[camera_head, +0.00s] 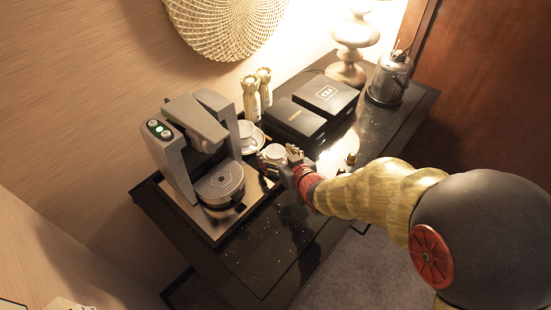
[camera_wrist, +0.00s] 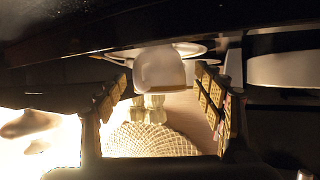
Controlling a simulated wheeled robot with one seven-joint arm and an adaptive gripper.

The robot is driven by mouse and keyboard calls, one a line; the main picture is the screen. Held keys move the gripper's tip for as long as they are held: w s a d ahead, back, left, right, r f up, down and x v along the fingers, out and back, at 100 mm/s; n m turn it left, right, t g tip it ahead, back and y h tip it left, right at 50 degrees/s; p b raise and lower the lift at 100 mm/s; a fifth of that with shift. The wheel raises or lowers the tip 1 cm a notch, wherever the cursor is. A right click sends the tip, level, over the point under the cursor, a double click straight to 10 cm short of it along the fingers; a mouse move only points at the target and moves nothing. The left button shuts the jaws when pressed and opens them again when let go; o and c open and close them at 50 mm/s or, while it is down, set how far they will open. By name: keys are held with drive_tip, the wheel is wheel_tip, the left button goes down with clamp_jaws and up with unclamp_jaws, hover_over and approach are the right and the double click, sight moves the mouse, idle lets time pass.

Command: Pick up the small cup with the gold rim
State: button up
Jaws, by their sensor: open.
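A small white cup (camera_head: 275,151) stands on the dark cabinet, just right of the coffee machine. Its gold rim cannot be made out. My gripper (camera_head: 283,159) is right at this cup, open, with its fingers low near the cabinet top. In the wrist view the white cup (camera_wrist: 160,68) shows between the two spread fingers (camera_wrist: 164,86). I cannot tell whether either finger touches it. Another white cup (camera_head: 246,129) with a white saucer (camera_head: 257,140) is close behind, beside the machine.
The grey coffee machine (camera_head: 190,150) stands on a tray (camera_head: 222,232) at left. Behind are two gold-coloured bottle-like objects (camera_head: 264,85), dark boxes (camera_head: 328,94), a lamp (camera_head: 352,45) and a metal kettle (camera_head: 389,78). The cabinet's front part (camera_head: 270,262) is clear.

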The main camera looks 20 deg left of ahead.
drive_tip(key=shift+w+a+f, duration=0.1)
drive_tip(key=shift+w+a, duration=0.1)
drive_tip(key=shift+a, duration=0.1)
drive_tip(key=shift+c, duration=0.8)
drive_tip(key=c, duration=1.1)
drive_tip(key=shift+c, duration=0.2)
